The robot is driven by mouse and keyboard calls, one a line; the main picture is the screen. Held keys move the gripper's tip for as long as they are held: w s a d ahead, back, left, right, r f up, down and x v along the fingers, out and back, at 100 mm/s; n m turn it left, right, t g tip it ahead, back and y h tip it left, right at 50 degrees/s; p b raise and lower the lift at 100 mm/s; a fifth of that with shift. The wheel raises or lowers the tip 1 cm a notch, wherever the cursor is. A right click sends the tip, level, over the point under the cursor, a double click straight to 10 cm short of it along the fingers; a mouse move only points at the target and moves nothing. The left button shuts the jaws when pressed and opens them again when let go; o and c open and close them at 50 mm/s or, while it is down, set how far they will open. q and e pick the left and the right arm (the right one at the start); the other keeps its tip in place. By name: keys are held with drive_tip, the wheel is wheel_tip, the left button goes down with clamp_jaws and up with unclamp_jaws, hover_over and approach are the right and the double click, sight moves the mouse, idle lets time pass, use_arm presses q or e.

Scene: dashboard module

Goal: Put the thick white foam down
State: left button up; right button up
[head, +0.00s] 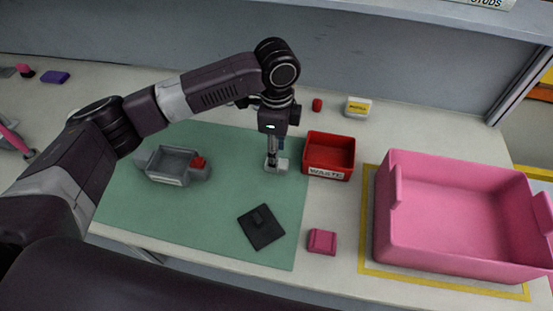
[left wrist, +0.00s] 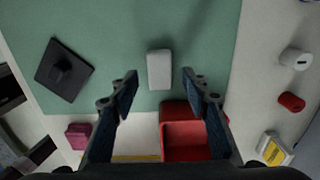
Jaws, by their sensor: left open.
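The thick white foam (head: 283,166) is a small pale block on the green mat, just left of the red waste bin. In the left wrist view the foam (left wrist: 160,69) lies between and a little beyond the two fingertips, with a gap on each side. My left gripper (head: 272,161) points down right over the foam and partly hides it in the head view. In the wrist view the left gripper (left wrist: 159,77) has its fingers spread and holds nothing. My right gripper is not in view.
The red bin (head: 328,135) marked WASTE stands close to the foam. A grey housing (head: 168,178) and a black plate (head: 262,236) lie on the green mat (head: 205,225). A pink block (head: 322,241) and a large pink tub (head: 455,255) are at the right.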

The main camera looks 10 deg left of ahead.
use_arm(q)
wheel_tip(320, 180, up, 9)
drive_tip(key=shift+f+b, duration=0.15)
drive_tip(key=shift+b, duration=0.25)
